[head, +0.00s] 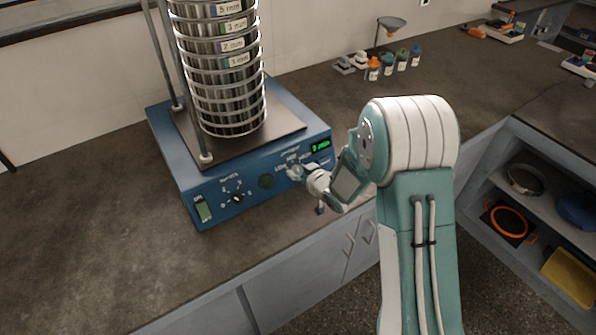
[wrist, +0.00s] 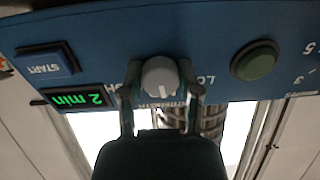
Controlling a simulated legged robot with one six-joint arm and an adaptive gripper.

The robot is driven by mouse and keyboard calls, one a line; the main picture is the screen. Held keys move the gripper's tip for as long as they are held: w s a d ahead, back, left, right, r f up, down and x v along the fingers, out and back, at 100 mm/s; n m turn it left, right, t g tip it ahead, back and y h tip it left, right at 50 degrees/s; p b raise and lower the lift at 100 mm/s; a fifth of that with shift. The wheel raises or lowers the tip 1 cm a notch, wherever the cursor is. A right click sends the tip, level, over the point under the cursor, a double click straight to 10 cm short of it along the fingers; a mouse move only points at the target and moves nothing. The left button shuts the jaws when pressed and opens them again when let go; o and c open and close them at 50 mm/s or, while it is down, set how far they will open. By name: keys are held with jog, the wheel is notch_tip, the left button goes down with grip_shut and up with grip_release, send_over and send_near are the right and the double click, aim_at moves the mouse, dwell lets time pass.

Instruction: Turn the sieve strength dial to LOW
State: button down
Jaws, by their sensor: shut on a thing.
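The sieve strength dial (wrist: 160,76) is a pale grey round knob on the front panel of the blue sieve shaker (head: 170,150). In the wrist view the panel appears upside down, with part of the LOW label to the right of the dial and the end of HIGH to the left. My gripper (wrist: 161,92) has one finger on each side of the dial and is shut on it. In the head view my gripper (head: 298,173) is at the right part of the panel and largely covers the dial. I cannot tell which label the dial points to.
The panel also has a round green button (wrist: 255,60), a START button (wrist: 47,62), a green display (wrist: 75,99), a black dial (head: 237,198) and a green-lit switch (head: 203,210). A sieve stack (head: 222,75) stands on top. Several small bottles (head: 388,65) stand behind my arm.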

jog(key=n, duration=0.9)
jog(key=shift+n+h, duration=0.3)
jog(key=shift+n, duration=0.1)
dwell(0.4)
jog(key=shift+c, duration=1.5)
grip_release()
jog(key=shift+a, duration=0.15)
jog(key=v, duration=1.2)
jog(key=shift+f, duration=0.3)
